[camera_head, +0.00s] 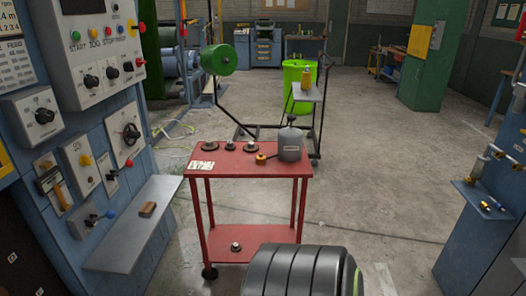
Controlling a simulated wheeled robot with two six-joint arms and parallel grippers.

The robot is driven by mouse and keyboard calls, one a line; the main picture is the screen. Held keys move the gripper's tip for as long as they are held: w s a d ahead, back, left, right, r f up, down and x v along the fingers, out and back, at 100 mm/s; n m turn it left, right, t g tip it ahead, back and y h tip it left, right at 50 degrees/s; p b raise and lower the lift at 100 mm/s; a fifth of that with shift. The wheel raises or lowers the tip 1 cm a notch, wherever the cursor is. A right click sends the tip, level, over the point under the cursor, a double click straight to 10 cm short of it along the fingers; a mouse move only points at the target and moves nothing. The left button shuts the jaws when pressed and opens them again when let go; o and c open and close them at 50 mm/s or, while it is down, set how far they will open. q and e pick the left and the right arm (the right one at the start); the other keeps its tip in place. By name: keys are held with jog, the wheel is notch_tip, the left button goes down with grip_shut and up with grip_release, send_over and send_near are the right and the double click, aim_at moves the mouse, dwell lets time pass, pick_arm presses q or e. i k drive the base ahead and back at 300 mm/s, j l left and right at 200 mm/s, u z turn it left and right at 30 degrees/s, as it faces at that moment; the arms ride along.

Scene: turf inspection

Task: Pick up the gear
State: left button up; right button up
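A red two-shelf cart (217,165) stands in the middle of the floor. Along the back of its top lie three small dark round pieces with raised centres, a left one (210,146), a middle one (230,146) and a right one (250,147). A similar round piece (236,247) sits on the lower shelf. They look like gears, but their teeth are too small to make out. Neither of my grippers is in view.
A grey canister (291,145) and a small yellow-orange part (261,159) are on the cart top. A dark ribbed rounded body (300,272) covers the cart's lower right. A control panel with a ledge (135,232) is at left. Floor right of the cart is clear.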

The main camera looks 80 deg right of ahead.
aim_at(251, 147)
jog(key=k+z, duration=0.2)
jog(key=z, duration=0.3)
jog(key=k+l+z, duration=0.15)
jog(key=z, duration=0.3)
jog(key=k+z, duration=0.1)
jog(key=z, duration=1.1)
jog(key=u, duration=1.8)
jog(key=z, duration=1.8)
jog(key=i+l, duration=0.1)
jog(key=i, duration=0.65)
